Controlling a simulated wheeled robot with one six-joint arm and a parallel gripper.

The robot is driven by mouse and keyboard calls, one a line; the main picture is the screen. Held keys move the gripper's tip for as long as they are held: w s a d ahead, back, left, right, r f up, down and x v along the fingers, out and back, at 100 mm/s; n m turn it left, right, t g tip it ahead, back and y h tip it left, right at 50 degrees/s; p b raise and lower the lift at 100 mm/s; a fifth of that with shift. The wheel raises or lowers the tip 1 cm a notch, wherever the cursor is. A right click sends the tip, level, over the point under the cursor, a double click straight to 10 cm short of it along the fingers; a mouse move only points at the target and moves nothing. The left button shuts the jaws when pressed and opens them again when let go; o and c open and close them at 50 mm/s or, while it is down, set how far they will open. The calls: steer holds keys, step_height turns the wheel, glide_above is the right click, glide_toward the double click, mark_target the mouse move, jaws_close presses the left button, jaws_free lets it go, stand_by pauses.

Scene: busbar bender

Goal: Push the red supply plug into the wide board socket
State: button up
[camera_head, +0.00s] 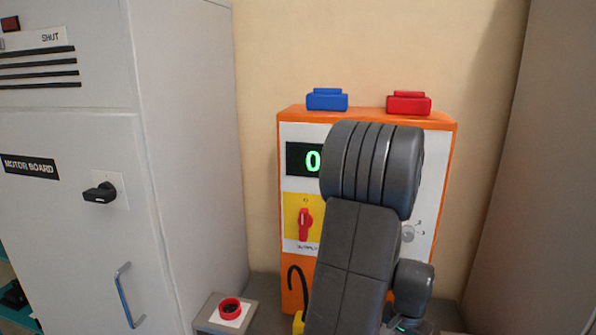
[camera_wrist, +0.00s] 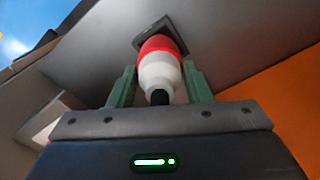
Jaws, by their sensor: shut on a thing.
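In the wrist view my gripper (camera_wrist: 160,84) has its two green fingers shut on the red supply plug (camera_wrist: 158,68). The plug has a red front, a white body and a black rear end facing the camera. Its red front meets a dark square socket (camera_wrist: 171,33) on a grey surface. I cannot tell how deep the plug sits or whether this is the wide one. My gripper, the plug and this socket do not show clearly in the head view, where my arm blocks part of the scene.
An orange unit (camera_head: 445,200) with a green 0 display (camera_head: 304,159) and a red switch (camera_head: 304,224) stands behind my arm. A blue block (camera_head: 327,99) and a red block (camera_head: 408,102) sit on top. The grey MOTOR BOARD cabinet (camera_head: 60,215) stands left. A small box with a red ring (camera_head: 230,308) is low between them.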

steer(key=shift+r+p, duration=1.9)
steer(key=shift+r, duration=0.65)
